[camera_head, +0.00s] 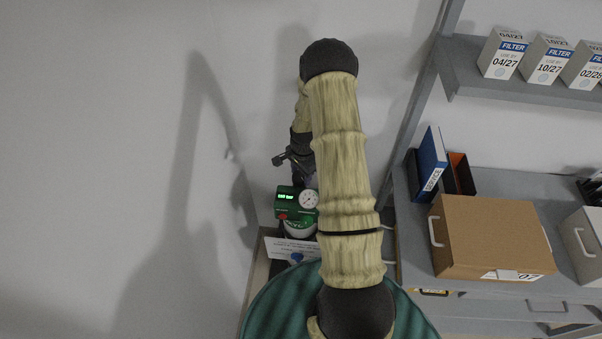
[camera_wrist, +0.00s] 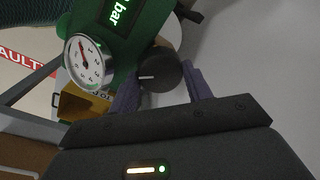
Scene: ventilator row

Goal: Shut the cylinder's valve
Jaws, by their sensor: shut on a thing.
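The cylinder's green head (camera_head: 285,206) stands by the wall, with a lit green display and a round white gauge (camera_head: 309,199). In the wrist view the green head (camera_wrist: 125,52) fills the upper left, with the gauge (camera_wrist: 88,62) beside a dark round valve knob (camera_wrist: 158,72). The knob carries a short white mark. My gripper (camera_wrist: 162,88) has its purple fingers on either side of the knob and is shut on it. In the head view my gripper (camera_head: 303,180) is above the head, partly hidden by my arm. Much of the cylinder is hidden.
A grey bench (camera_head: 405,255) at the right holds a cardboard box (camera_head: 490,237), a blue binder (camera_head: 431,160) and a light box (camera_head: 584,240). A shelf (camera_head: 470,82) above holds filter boxes (camera_head: 502,53). The wall (camera_head: 100,120) on the left is bare.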

